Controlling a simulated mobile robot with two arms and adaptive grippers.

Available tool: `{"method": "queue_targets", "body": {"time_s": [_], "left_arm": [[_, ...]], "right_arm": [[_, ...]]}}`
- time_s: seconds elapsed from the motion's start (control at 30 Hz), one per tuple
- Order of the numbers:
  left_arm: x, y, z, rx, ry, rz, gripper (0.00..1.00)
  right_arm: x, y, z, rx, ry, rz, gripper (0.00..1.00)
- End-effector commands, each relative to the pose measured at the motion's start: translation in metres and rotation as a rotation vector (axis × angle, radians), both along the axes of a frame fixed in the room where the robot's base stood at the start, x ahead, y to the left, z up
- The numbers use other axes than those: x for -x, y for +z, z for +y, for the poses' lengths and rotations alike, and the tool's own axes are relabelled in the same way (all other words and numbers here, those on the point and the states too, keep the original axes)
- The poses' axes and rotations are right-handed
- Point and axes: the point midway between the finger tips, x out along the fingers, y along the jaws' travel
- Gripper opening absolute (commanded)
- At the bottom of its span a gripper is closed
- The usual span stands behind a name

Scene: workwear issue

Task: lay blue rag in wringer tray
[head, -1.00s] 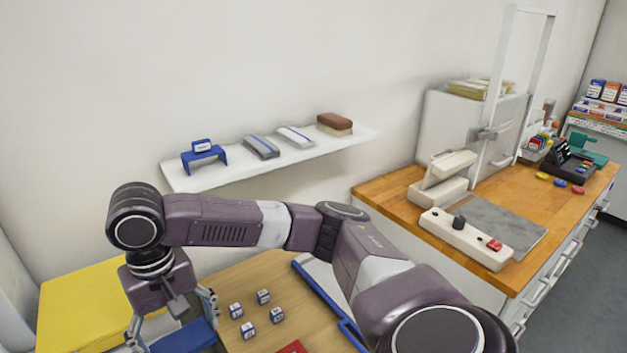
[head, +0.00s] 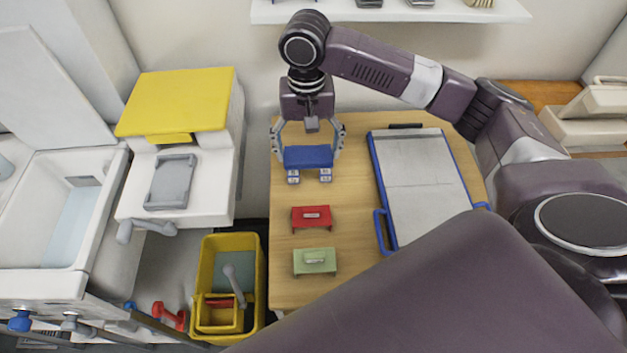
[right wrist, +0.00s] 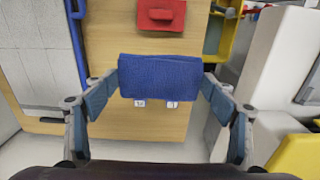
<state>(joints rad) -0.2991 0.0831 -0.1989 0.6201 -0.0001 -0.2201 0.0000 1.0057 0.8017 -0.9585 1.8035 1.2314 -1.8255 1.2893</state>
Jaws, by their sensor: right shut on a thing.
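The blue rag (head: 308,157) is a folded flat pad. My right gripper (head: 308,154) is shut on it, with one finger at each end, above the wooden table. The right wrist view also shows the rag (right wrist: 160,77) between the fingers. A grey tray (head: 170,182) lies on a white unit with a yellow top and a side crank, left of the rag; I take this as the wringer tray. No rag shows in it. My left gripper is out of view.
Several small white-and-blue blocks (head: 326,176) show below the rag. Red (head: 311,217) and green (head: 315,261) label stands are on the table, beside a blue-framed board (head: 420,180). A yellow bucket (head: 256,290) stands between table and white unit. A white sink (head: 55,215) is far left.

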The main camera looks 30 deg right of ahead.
Motion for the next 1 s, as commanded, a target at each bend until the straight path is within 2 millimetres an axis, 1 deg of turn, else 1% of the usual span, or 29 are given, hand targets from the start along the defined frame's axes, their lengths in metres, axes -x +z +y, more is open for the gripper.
{"method": "queue_targets", "body": {"time_s": [0.03,0.2,0.33,0.4,0.57,0.7,0.8,0.9,1.0], "left_arm": [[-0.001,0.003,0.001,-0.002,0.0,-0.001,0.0],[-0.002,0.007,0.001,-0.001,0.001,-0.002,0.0],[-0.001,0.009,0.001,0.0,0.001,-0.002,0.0],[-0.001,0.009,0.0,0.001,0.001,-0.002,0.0],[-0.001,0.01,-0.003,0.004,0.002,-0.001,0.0],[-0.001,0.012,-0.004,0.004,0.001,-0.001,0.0],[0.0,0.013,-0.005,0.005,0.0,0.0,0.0],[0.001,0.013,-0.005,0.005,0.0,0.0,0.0],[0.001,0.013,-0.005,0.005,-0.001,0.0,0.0]], "right_arm": [[0.001,-0.014,-0.001,0.003,-0.002,0.006,0.5],[0.001,-0.059,-0.001,0.003,-0.002,0.004,0.5],[0.001,-0.086,-0.001,0.002,0.0,0.002,0.5],[0.001,-0.095,-0.001,0.001,0.001,0.0,0.5],[0.0,-0.107,-0.001,0.001,0.0,0.0,0.5],[0.001,-0.129,-0.001,0.001,-0.001,0.003,0.5],[0.0,-0.141,-0.001,0.001,0.001,0.0,0.5],[0.0,-0.145,-0.001,0.002,0.001,-0.001,0.5],[0.0,-0.145,-0.001,0.002,0.001,-0.001,0.5]]}}
